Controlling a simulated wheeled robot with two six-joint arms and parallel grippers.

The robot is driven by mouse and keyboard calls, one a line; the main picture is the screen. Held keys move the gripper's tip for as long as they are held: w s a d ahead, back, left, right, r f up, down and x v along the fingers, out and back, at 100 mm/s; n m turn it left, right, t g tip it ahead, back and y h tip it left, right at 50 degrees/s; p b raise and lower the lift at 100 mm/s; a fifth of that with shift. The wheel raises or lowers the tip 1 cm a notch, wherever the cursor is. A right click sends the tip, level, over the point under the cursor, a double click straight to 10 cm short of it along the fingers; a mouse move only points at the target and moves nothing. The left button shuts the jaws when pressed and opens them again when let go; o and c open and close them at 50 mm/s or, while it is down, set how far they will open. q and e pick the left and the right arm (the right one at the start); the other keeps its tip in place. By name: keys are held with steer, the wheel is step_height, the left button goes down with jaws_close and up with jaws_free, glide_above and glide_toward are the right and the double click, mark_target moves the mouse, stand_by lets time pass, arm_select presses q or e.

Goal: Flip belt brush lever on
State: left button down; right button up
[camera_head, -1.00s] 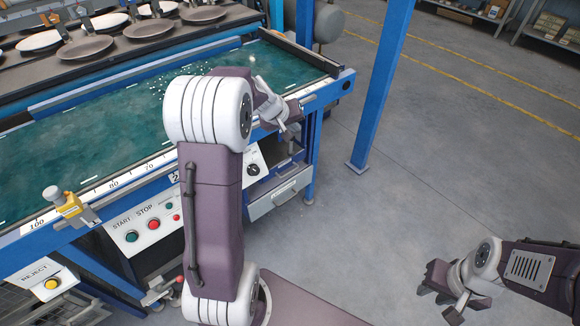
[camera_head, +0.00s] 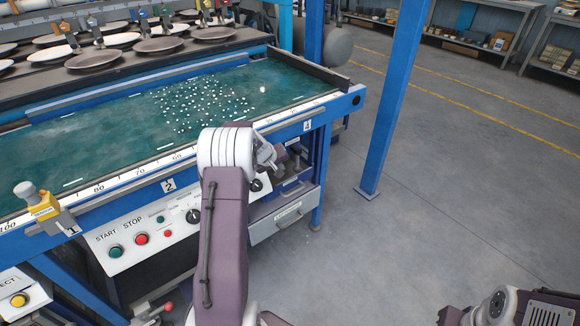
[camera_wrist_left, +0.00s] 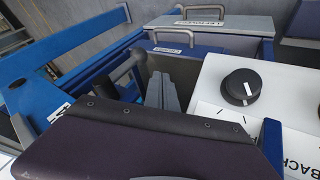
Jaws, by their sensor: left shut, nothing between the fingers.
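My left gripper (camera_head: 266,158) is at the front side of the blue belt machine, below the belt's front rail, partly hidden by my own wrist. In the left wrist view its grey fingers (camera_wrist_left: 165,92) are shut and empty, pointing into an open recess beside the white control panel. A dark grey lever-like rod with a rounded end (camera_wrist_left: 130,66) stands in the recess just left of the fingers. I cannot tell whether they touch. I cannot read a label that names it the belt brush lever. My right gripper (camera_head: 452,315) is cut off at the lower right edge; its jaws are unclear.
A white panel with START (camera_head: 116,252) and STOP (camera_head: 141,238) buttons and a black rotary knob (camera_wrist_left: 242,86) adjoins the recess. A labelled drawer (camera_head: 283,219) lies below. A blue post (camera_head: 388,110) stands right. The floor between is clear.

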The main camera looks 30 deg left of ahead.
arm_select(q)
steer(key=w+d, duration=0.1)
steer(key=w, duration=0.1)
steer(key=w+d+p, duration=0.1)
steer(key=shift+w+d+f, duration=0.1)
steer(key=shift+w+f, duration=0.05)
steer(key=shift+w, duration=0.2)
